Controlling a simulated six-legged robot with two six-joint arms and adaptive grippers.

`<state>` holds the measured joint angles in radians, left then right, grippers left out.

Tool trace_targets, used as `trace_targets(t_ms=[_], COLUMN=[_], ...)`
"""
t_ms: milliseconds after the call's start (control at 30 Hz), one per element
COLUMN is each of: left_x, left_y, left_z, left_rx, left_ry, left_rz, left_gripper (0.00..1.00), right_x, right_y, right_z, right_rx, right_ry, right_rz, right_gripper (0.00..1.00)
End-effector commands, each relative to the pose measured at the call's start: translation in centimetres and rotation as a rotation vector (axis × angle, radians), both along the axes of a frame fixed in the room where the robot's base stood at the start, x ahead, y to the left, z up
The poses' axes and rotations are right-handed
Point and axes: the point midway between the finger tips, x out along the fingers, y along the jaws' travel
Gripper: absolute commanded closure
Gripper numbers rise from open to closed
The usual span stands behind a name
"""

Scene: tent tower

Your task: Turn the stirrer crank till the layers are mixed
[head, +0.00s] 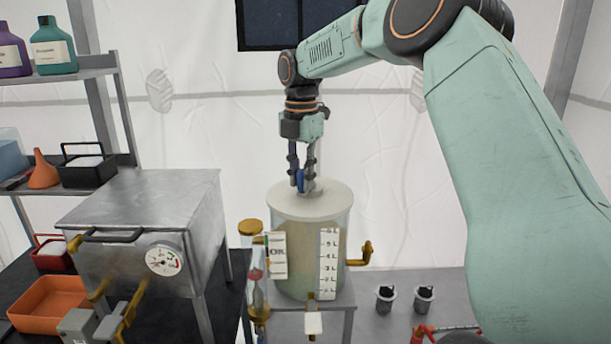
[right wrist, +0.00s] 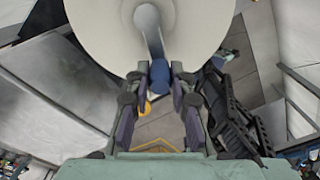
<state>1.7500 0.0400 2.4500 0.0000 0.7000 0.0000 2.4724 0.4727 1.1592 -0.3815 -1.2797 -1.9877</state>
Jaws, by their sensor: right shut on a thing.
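The mixing vessel (head: 310,245) is a clear cylinder with a pale round lid (head: 320,203), a litre scale and a brass tap; its contents look an even tan, with no layer line that I can make out. The stirrer crank's blue knob (head: 300,180) stands above the lid. My right gripper (head: 302,182) is shut on this knob from above. In the right wrist view the blue knob (right wrist: 159,73) sits between the fingers, by the crank's grey arm on the pale lid (right wrist: 100,25). My left gripper is not in view.
A metal box with a dial (head: 150,225) stands left of the vessel. A brass-fitted sight tube (head: 257,270) stands close at the vessel's left. Shelves with bottles (head: 52,50) are at the far left. Two small dark cups (head: 385,298) sit on the right bench.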

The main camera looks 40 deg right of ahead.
Motion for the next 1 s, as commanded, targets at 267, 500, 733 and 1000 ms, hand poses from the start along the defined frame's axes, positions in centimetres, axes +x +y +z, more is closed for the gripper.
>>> trace_targets(t_ms=[267,500,733,1000], left_x=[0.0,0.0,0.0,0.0], left_y=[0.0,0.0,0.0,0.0], left_z=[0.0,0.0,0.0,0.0], left_rx=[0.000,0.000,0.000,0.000], left_ry=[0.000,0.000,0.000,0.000], left_rz=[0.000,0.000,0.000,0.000], left_gripper=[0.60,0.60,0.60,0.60], right_x=[1.5,2.7,3.9,5.2], right_y=[0.4,0.6,0.4,-0.1], right_z=[0.2,0.3,0.3,0.3], right_rx=[-0.004,-0.004,-0.003,-0.004], right_ry=[-0.008,-0.008,-0.010,-0.009], right_rz=[-0.262,-0.489,-0.709,-0.965], right_gripper=[1.00,1.00,1.00,1.00])
